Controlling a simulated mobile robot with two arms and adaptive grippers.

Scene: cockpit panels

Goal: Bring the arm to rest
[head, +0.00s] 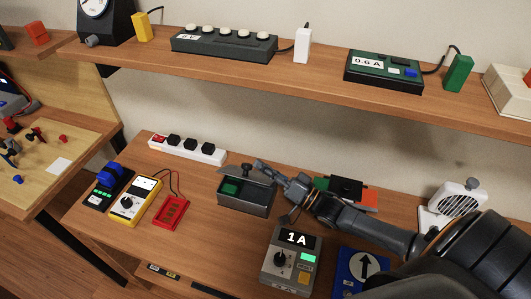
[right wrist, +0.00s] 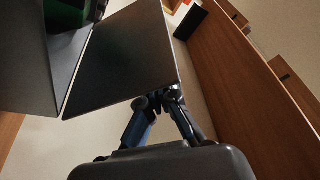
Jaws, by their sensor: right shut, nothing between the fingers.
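My right arm reaches in from the lower right in the head view. Its gripper (head: 265,168) is at the far right of a small dark grey box (head: 244,208), by the box's raised lid (head: 238,174). In the right wrist view the fingertips (right wrist: 158,97) are shut and empty, close to the edge of the dark lid panel (right wrist: 122,57). I cannot tell whether they touch it. A green part (head: 231,188) shows inside the box. My left gripper is not in view.
A grey 1A unit (head: 290,262) and a blue arrow panel (head: 362,268) lie below the arm. A white power strip (head: 187,149), yellow multimeter (head: 133,202) and red frame (head: 173,212) are to the left. A shelf (head: 290,75) with devices runs above.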

